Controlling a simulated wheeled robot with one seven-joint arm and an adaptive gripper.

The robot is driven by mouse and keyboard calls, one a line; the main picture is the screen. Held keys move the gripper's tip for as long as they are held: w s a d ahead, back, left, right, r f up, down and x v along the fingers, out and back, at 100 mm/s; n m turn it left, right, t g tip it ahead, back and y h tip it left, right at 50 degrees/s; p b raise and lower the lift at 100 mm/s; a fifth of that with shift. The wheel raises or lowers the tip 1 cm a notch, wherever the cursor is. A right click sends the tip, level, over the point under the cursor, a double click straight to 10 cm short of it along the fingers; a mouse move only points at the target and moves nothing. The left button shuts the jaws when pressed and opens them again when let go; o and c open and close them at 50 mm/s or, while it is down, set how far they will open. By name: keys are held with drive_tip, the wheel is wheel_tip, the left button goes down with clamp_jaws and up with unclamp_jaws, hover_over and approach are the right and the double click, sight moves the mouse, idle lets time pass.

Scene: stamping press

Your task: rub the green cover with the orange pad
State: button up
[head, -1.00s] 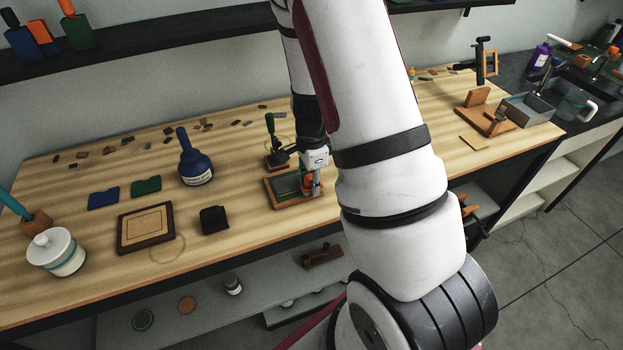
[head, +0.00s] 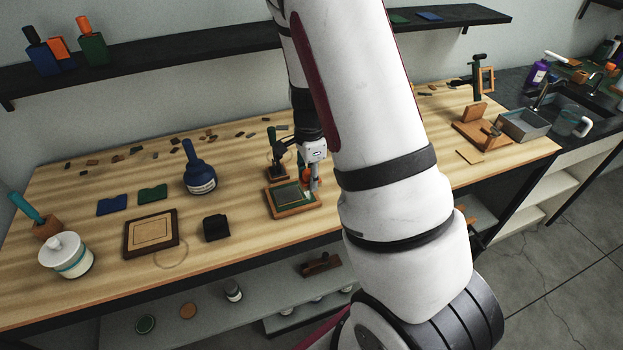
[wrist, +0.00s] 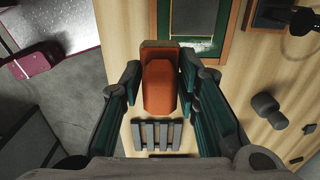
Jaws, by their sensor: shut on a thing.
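The orange pad (wrist: 159,84) is between the fingers of my gripper (wrist: 159,75) in the wrist view. My gripper is shut on it. In the head view my gripper (head: 310,178) is over the right part of a wooden-framed board with the green cover (head: 284,197). The green cover also shows in the wrist view (wrist: 195,18), just beyond the pad. A pale patch shows on the board's edge there. I cannot tell whether the pad touches the cover.
A dark stamping press (head: 275,160) stands just behind the board. A black block (head: 215,228), a framed wooden tray (head: 151,233) and a blue bottle (head: 200,172) stand to the left. A wooden fixture (head: 482,130) is at the right. The bench front is close.

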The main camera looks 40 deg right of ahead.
drive_tip(key=shift+r+p, duration=0.55)
drive_tip(key=shift+r, duration=1)
drive_tip(key=shift+f, duration=0.1)
